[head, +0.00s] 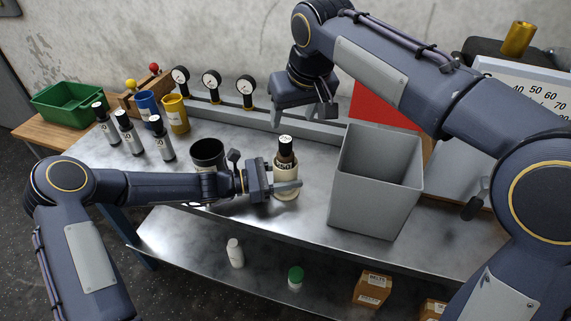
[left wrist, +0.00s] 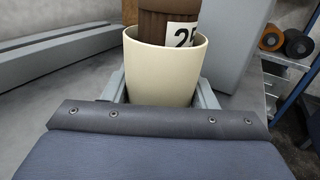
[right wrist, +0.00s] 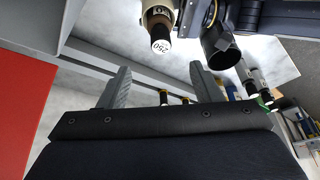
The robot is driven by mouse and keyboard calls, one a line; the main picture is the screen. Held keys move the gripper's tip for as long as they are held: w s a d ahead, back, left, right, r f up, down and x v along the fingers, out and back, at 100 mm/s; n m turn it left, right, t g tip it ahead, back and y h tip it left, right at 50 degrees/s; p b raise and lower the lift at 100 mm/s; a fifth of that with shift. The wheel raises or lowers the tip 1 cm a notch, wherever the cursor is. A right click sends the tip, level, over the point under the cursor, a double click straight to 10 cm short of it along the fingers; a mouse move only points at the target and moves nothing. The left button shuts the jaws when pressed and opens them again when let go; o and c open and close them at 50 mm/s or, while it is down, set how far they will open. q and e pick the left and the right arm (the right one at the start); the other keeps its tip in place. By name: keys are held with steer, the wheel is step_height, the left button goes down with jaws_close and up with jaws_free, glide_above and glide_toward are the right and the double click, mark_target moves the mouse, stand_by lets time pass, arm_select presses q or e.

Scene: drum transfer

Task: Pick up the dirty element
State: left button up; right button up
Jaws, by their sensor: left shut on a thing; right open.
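A brown ribbed element with a black top and a white number label (head: 286,152) stands inside a cream cup (head: 286,188) on the metal bench. In the left wrist view the element (left wrist: 165,28) rises out of the cream cup (left wrist: 165,70), which sits between my left gripper's fingers. My left gripper (head: 285,187) is shut on the cream cup. My right gripper (head: 305,108) is open and empty, above and behind the cup. In the right wrist view the element's black top (right wrist: 160,38) shows beyond the open fingers (right wrist: 160,85). I cannot tell whether the element is dirty.
A tall grey bin (head: 375,185) stands right of the cup, and a black cup (head: 208,153) stands left. Several black-capped bottles (head: 130,133), a blue mug (head: 147,106) and a yellow mug (head: 175,114) are further left. Gauges (head: 212,82) line the back. A red panel (head: 385,108) is behind the bin.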

mark_target(286, 140)
steer(key=shift+n, duration=0.4)
steer(key=x, duration=1.1)
steer(key=shift+f, duration=0.45)
jaws_close()
